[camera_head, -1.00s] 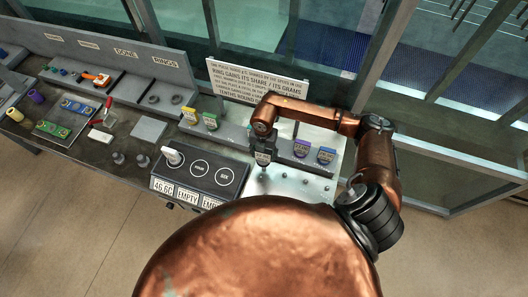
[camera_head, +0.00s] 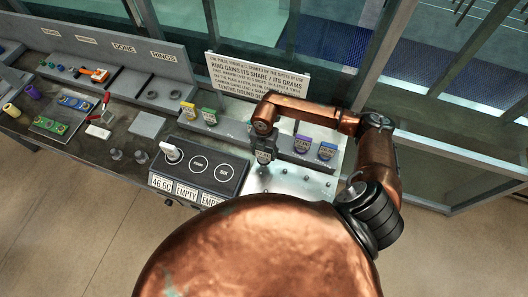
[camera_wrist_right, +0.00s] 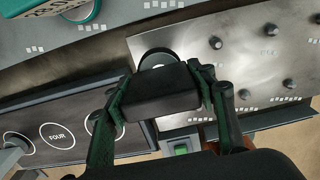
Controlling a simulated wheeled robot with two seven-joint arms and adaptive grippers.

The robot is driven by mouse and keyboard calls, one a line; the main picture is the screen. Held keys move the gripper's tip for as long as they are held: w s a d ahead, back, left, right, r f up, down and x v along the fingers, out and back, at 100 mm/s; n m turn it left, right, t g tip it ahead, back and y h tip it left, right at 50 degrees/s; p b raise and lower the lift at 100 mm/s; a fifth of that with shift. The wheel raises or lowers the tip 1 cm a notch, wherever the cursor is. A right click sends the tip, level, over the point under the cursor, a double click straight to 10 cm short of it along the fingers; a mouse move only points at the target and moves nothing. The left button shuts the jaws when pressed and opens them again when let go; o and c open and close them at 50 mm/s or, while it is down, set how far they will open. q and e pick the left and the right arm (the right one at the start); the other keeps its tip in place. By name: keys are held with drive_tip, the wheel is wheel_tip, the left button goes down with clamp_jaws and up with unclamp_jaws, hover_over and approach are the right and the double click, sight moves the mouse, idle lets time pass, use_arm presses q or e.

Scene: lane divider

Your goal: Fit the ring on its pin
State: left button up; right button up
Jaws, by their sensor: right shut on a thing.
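My right gripper (camera_head: 262,160) is over the left part of a shiny metal plate (camera_head: 285,178). In the right wrist view its two fingers (camera_wrist_right: 165,105) reach down on either side of a dark block that hides much of what lies between them. A dark ring (camera_wrist_right: 158,54) shows in part just past this block, over the plate, and the gripper is shut on it. Short dark pins (camera_wrist_right: 215,43) stand on the plate to its right. Whether a pin is inside the ring is hidden. My left gripper is not in view.
A dark scale box (camera_head: 205,172) with round pads stands left of the plate; a white-handled piece (camera_head: 171,152) is on its first pad. Coloured tags (camera_head: 302,144) line the back. A printed sign (camera_head: 258,75) stands behind. Two grey rings (camera_head: 152,94) lie in the rear tray.

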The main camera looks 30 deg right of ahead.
drive_tip(key=shift+f+b, duration=0.9)
drive_tip(key=shift+f, duration=0.6)
drive_tip(key=shift+f+b, duration=1.05)
drive_tip(key=shift+f, duration=0.3)
idle(0.6)
drive_tip(key=o, duration=1.5)
wheel_tip(320, 180, up, 12)
drive_tip(key=shift+r, duration=0.1)
